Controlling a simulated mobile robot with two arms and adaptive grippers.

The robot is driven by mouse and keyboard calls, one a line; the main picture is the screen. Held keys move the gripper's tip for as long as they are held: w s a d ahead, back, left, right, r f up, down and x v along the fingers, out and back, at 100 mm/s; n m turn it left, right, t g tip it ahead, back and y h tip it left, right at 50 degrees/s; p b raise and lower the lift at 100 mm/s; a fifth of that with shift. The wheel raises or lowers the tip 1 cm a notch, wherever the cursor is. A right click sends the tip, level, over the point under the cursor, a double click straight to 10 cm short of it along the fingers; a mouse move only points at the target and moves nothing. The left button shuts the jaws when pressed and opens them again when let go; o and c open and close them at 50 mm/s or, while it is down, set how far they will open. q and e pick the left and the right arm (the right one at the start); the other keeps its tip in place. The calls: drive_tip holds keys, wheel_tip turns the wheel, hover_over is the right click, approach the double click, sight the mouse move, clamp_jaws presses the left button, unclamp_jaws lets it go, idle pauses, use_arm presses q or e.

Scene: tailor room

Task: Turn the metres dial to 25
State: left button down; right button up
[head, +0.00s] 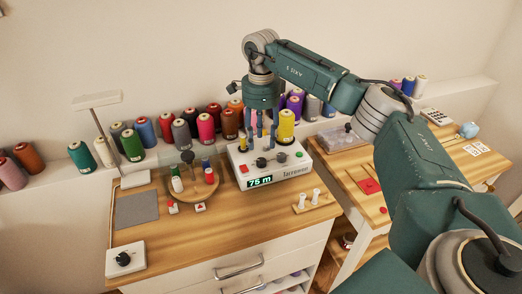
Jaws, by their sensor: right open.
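The white winding machine (290,172) stands on the wooden table, and its green display (260,181) reads 75 m. Two dark dials sit on its front panel, a left dial (261,162) and a right dial (282,157); their labels are too small to read. My right gripper (261,138) points down over the machine, open, its fingers above and behind the left dial. I cannot tell whether the fingertips touch anything. A yellow spool (286,127) stands on the machine right of the fingers. My left gripper is out of view.
Several thread spools (181,135) line the back shelf. A round wooden stand (194,187) with small spools is left of the machine. A wooden block with white pegs (312,202) is at front right. A white control box (125,258) stands front left. The table front is clear.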

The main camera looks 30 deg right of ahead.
wheel_tip(320, 180, up, 4)
drive_tip(key=shift+r, duration=0.1)
drive_tip(key=shift+s, duration=0.1)
idle(0.6)
